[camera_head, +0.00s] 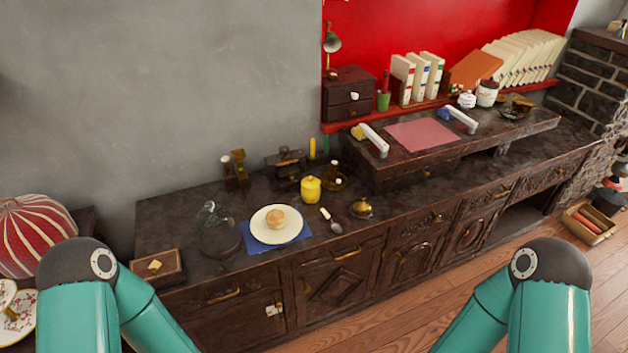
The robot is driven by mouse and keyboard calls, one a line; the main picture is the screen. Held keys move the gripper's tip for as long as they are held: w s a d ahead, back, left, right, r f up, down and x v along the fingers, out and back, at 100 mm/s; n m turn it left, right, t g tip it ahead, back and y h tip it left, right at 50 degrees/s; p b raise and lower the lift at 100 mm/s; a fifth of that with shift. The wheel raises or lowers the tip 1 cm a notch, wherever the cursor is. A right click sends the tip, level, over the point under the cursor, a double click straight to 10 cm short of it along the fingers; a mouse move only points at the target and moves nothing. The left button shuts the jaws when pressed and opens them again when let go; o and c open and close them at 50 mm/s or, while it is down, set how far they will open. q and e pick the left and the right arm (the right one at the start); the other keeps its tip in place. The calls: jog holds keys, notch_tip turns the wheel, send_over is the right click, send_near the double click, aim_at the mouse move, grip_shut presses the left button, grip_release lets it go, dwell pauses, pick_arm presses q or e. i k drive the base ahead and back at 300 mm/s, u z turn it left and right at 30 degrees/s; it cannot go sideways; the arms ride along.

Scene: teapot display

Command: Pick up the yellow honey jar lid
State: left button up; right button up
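The yellow honey jar (311,191) stands upright on the dark wooden sideboard, near the middle of the head view. Its yellow lid (311,181) appears to sit on top of the jar; the seam is too small to make out clearly. My two teal arms show at the bottom left and bottom right, each with a dark joint at the top. Both arms are well in front of the sideboard and apart from the jar. Neither gripper is in view.
Left of the jar are a white plate (272,236) with a bun on a blue napkin (249,239) and a glass dome (216,229). A spoon (334,225) and a brass bell-like object (362,207) lie right. A yellow candle (312,149) stands behind. A raised shelf (440,168) rises at right.

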aim_at(311, 183)
jog(key=z, duration=0.2)
jog(key=i, duration=0.9)
jog(key=u, duration=1.55)
jog(key=i, duration=0.15)
jog(key=u, duration=1.6)
jog(key=k, duration=1.55)
jog(key=z, duration=0.05)
